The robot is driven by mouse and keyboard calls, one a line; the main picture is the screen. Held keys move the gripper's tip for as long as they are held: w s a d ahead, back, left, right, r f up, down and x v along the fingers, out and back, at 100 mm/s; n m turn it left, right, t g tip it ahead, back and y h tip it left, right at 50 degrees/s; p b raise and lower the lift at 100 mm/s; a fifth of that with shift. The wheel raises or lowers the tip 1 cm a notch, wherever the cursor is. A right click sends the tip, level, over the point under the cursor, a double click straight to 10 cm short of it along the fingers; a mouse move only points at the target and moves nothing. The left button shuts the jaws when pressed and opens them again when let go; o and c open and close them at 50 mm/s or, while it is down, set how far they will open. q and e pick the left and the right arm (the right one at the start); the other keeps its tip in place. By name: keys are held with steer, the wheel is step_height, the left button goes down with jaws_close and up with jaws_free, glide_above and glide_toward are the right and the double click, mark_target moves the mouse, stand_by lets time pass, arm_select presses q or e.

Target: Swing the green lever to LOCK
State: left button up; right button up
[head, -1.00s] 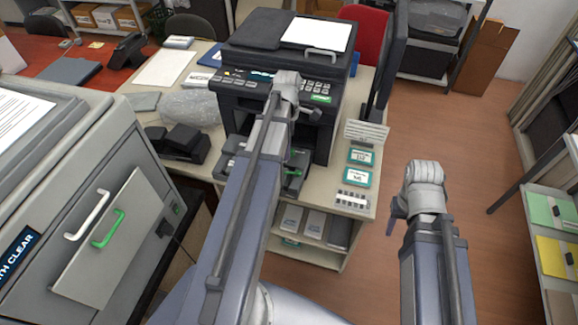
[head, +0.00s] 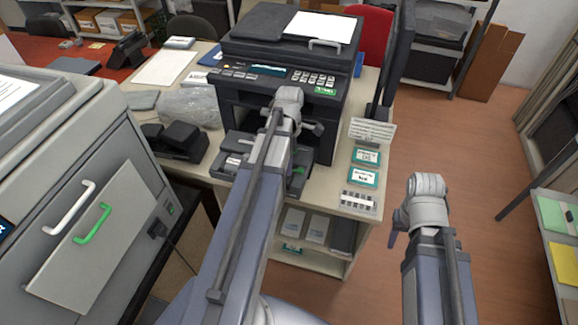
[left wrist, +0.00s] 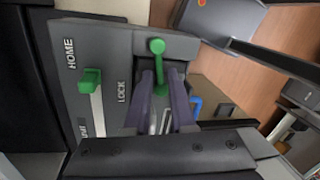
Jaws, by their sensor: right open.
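The green lever (left wrist: 157,46) shows in the left wrist view, with a round knob at the top and its shaft running down to a green base. The panel beside it has a LOCK label (left wrist: 122,92) and a HOME label (left wrist: 70,54). My left gripper (left wrist: 160,78) has its two purple fingers apart, one to each side of the lever's lower part; I cannot tell whether they touch it. In the head view my left gripper (head: 308,128) is at the printer's front, above the pulled-out unit. My right gripper (head: 398,230) is open and empty over the floor.
A square green tab (left wrist: 90,80) sits on a pale strip near HOME. The black printer (head: 285,75) stands on the table (head: 340,205). A grey cabinet (head: 130,150) with white and green handles is at left. Teal-edged boxes (head: 365,177) lie at the table's right edge.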

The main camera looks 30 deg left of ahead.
arm_select(q)
jaws_close()
steer(key=shift+w+a+m+y, duration=0.15)
steer(key=shift+w+m, duration=0.1)
steer(key=shift+m, duration=0.55)
steer(key=shift+w+d+m+y, duration=0.15)
steer(key=shift+w+m, duration=0.1)
steer(key=shift+m, duration=0.55)
steer(key=shift+a, duration=0.1)
jaws_free()
steer(key=shift+r, duration=0.1)
